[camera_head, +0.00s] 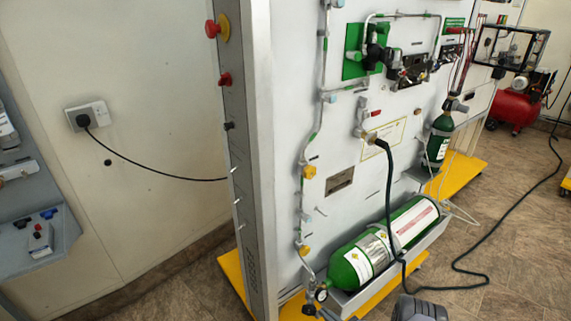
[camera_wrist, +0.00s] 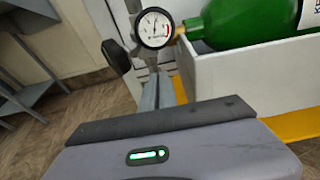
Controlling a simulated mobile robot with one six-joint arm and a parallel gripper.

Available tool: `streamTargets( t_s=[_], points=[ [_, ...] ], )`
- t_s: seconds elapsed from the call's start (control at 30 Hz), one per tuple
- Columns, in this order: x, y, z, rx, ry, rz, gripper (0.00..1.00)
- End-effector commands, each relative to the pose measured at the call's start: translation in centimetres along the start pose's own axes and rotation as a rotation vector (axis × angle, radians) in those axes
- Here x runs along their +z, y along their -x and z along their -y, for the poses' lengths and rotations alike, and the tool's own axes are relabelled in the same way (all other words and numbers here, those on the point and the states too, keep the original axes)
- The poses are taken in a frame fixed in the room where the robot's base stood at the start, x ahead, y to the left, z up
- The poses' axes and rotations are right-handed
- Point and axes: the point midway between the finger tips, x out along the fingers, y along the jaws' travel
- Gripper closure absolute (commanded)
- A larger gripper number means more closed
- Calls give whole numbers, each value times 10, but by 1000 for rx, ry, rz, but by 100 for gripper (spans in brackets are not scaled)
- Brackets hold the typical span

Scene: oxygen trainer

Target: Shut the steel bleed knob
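I cannot pick out the steel bleed knob for certain in either view. A round pressure gauge (camera_head: 321,295) sits at the left end of the large green cylinder (camera_head: 352,268), at the foot of the panel's pipework. In the wrist view the gauge (camera_wrist: 155,28) is at the top, with a dark round knob (camera_wrist: 116,57) to its left and the cylinder (camera_wrist: 250,22) to its right. My gripper's grey body (camera_wrist: 180,150) fills the bottom of the wrist view, apart from these. Part of it (camera_head: 418,308) shows at the bottom of the head view.
The cylinder lies in a white tray (camera_wrist: 240,90) on a yellow base (camera_head: 382,292). A black hose (camera_head: 389,215) hangs from the panel and runs across the floor. A smaller green cylinder (camera_head: 438,140) stands behind. Open floor (camera_head: 515,255) lies to the right.

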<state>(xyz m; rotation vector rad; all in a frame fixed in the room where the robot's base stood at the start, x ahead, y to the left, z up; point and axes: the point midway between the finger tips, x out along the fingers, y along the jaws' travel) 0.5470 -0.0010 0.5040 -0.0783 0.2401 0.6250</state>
Motion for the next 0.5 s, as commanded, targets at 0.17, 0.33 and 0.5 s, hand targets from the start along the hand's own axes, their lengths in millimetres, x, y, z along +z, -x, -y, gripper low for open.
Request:
streamTargets(
  t_s=[0.17,0.33,0.5],
  points=[
    [-1,0,0,0,0,-2,100],
    [4,1,2,-1,1,-2,100],
    [5,11,3,-2,-2,-3,100]
  ],
)
